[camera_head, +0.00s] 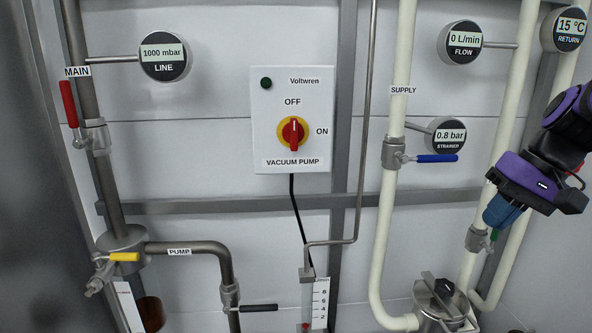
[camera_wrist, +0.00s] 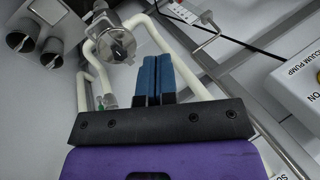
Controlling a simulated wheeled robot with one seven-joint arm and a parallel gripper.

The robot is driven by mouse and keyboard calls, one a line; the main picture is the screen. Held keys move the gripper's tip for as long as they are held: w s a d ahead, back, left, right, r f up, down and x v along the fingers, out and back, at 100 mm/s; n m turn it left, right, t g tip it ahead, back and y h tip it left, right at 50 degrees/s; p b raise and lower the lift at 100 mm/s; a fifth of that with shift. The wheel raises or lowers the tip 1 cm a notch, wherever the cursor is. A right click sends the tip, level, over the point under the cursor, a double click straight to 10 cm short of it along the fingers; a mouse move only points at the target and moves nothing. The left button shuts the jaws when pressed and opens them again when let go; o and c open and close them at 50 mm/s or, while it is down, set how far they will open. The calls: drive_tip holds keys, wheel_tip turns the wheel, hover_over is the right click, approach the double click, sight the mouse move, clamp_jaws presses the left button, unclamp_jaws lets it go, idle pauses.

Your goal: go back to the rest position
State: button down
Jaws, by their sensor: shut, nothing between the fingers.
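My gripper (camera_head: 497,212) is at the right side of the head view, in front of the cream pipes. Its blue fingers point down and to the left. In the wrist view my gripper (camera_wrist: 158,60) shows its two blue fingers close together with nothing between them. It appears to hold nothing. A green valve handle (camera_head: 495,235) shows just beside the fingertips in the head view. I cannot tell whether the fingers touch it.
The vacuum pump box (camera_head: 293,120) has its red knob upright at OFF. The blue supply handle (camera_head: 437,158) lies level, left of my arm. The strainer (camera_head: 441,300) stands below my gripper. The red MAIN handle (camera_head: 69,104) is upright. The yellow handle (camera_head: 124,257) is level.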

drive_tip(key=s+a+r+n+t+h, duration=0.1)
drive_tip(key=s+r+t+h, duration=0.1)
drive_tip(key=s, duration=0.4)
drive_tip(key=s+a+r+n+t+h, duration=0.1)
drive_tip(key=s+h, duration=0.1)
drive_tip(key=s, duration=0.4)
drive_tip(key=shift+a+r+t+h, duration=0.2)
drive_tip(key=shift+r+t+h, duration=0.15)
drive_tip(key=shift+t+h, duration=0.05)
